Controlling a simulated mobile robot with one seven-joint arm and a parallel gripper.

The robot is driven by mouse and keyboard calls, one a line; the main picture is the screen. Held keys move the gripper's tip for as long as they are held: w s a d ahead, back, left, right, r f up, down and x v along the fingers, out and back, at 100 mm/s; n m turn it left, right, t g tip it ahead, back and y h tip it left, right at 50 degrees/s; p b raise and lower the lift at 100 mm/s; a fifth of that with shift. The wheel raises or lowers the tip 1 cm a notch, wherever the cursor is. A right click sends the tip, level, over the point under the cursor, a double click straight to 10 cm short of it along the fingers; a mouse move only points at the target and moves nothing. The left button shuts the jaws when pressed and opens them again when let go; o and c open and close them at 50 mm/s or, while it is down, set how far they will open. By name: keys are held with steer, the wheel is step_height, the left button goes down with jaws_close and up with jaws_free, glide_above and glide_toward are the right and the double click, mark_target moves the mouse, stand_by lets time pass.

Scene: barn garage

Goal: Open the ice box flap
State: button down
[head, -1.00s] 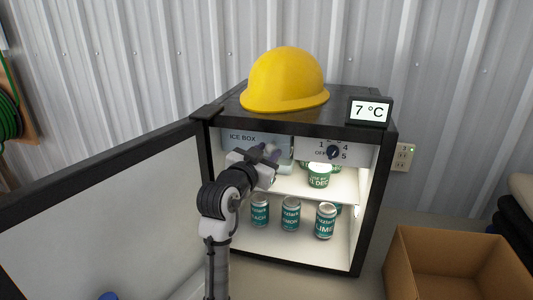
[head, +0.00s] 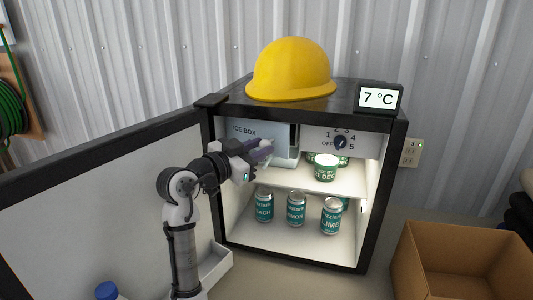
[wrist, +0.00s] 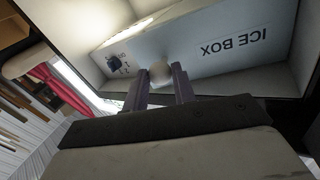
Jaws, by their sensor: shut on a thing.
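The ice box flap (head: 239,143) is a pale blue panel marked ICE BOX at the upper left inside the small open fridge (head: 309,259). Its label is upside down in the wrist view (wrist: 234,42). My gripper (head: 266,149) is at the flap's front. In the wrist view my gripper (wrist: 160,86) is shut on a round pale knob (wrist: 161,71) on the flap. The flap's right side seems to stand a little out from the fridge in the head view, but my gripper hides part of it and I cannot tell how far.
The fridge door (head: 100,205) stands wide open at the left. A dial panel (head: 352,145) is right of the flap. Tubs (head: 326,170) stand on the shelf, cans (head: 296,211) below. A yellow helmet (head: 291,70) and temperature display (head: 379,98) are on top. A cardboard box (head: 445,262) is at right.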

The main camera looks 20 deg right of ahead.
steer(key=shift+s+a+m+g+h, duration=0.15)
steer(key=shift+a+m+g+h, duration=0.3)
steer(key=shift+a+g, duration=0.3)
steer(key=c, duration=1.1)
jaws_free()
steer(key=shift+c, duration=0.2)
steer(key=shift+b, duration=0.3)
steer(key=b+v, duration=0.2)
steer(key=v, duration=0.5)
steer(key=shift+s+a, duration=0.15)
steer(key=shift+a, duration=0.05)
